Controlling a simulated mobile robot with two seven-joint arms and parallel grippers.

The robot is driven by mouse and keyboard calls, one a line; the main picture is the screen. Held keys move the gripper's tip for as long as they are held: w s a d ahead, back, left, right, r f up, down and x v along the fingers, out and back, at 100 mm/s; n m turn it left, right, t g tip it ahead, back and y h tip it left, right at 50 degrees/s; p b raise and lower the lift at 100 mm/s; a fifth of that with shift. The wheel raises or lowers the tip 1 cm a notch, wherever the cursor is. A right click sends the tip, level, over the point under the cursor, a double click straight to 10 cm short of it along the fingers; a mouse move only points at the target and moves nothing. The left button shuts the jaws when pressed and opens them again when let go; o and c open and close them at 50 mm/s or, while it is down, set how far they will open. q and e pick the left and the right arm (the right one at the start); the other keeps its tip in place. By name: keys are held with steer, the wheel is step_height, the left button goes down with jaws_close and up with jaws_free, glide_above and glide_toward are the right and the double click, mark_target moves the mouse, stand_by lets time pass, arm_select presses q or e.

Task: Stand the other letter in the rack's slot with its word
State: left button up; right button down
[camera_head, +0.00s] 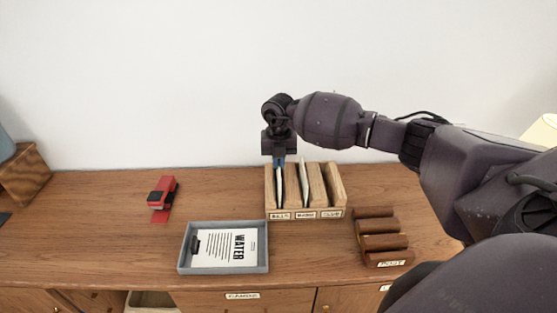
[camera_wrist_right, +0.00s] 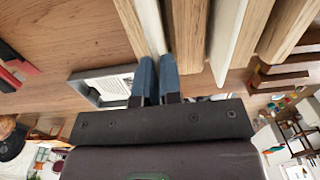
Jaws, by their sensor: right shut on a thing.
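The wooden rack (camera_head: 317,197) stands on the wooden top, with labels on its front; the left one reads BILLS, the others are too small to read surely. My right gripper (camera_head: 280,161) points down over the left slot. Its blue fingers (camera_wrist_right: 157,80) are shut on a white letter (camera_wrist_right: 151,25), which stands upright in the left slot. Another white letter (camera_head: 304,183) stands in the middle slot and also shows in the right wrist view (camera_wrist_right: 228,42). My left gripper is out of view.
A red stapler (camera_head: 162,198) lies at the left. A dark brown holder labelled POST (camera_head: 383,240) stands right of the rack. A wooden block (camera_head: 26,173) is at the far left. The top between the stapler and rack is clear. A white wall stands behind.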

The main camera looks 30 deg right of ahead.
steer(key=shift+f+b, duration=0.3)
steer(key=shift+f, duration=0.45)
steer(key=shift+f, duration=0.5)
steer(key=c, duration=1.2)
jaws_free()
steer(key=shift+r, duration=0.2)
steer(key=shift+r+p, duration=0.55)
steer(key=shift+r, duration=0.5)
steer(key=shift+r+p, duration=1.55)
steer(key=shift+r, duration=0.8)
steer(key=shift+r+p, duration=0.65)
steer(key=shift+r, duration=0.35)
